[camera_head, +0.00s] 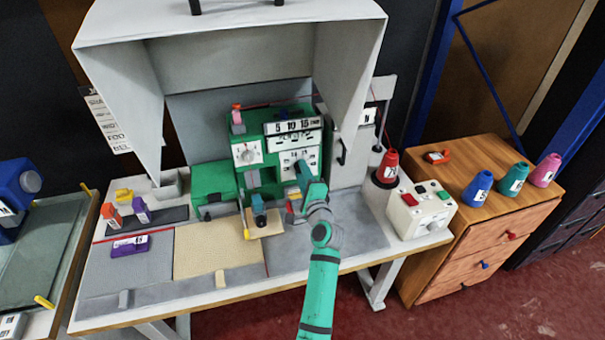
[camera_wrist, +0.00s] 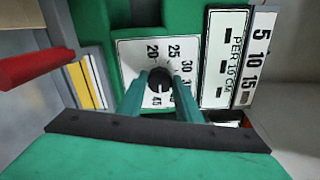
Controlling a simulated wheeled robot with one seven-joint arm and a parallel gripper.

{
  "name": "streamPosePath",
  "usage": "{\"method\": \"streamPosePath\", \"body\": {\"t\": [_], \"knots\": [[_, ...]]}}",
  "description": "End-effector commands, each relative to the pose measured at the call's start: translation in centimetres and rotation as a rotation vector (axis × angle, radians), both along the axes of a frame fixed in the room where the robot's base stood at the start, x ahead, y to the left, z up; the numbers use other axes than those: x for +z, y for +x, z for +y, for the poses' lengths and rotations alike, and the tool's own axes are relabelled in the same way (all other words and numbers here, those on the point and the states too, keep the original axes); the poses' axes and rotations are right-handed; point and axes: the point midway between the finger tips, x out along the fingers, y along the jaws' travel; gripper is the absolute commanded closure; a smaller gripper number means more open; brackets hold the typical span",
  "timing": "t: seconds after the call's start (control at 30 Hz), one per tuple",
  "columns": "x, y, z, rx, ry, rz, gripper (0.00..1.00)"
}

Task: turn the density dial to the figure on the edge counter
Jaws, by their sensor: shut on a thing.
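The density dial is a black round knob (camera_wrist: 159,76) on a white plate (camera_wrist: 130,56) on the green machine. Figures around it include 20, 25, 30 and 45; some are hidden behind my fingers. My gripper (camera_wrist: 160,88) has its two teal fingers closed on the knob's sides. I cannot make out where its pointer stands. In the head view my gripper (camera_head: 301,172) is at the machine's front, covering part of the dial plate (camera_head: 289,160). A white panel marked PER 10 CM (camera_wrist: 223,62) sits beside the dial; its black marks are not readable as a figure.
A scale strip (camera_head: 293,126) reads 5, 10, 15 above. Another white dial (camera_head: 248,153) is on the machine's left.

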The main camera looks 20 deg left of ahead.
Motion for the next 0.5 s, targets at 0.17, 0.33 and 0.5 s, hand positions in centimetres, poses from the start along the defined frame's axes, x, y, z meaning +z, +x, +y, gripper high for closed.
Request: {"method": "streamPosePath", "body": {"t": [0.17,0.33,0.5], "knots": [[-0.05,0.05,-0.16,-0.003,0.073,0.050,0.91],[-0.05,0.06,-0.18,-0.003,0.116,0.079,0.91],[-0.05,0.07,-0.19,-0.003,0.133,0.091,0.91]]}}
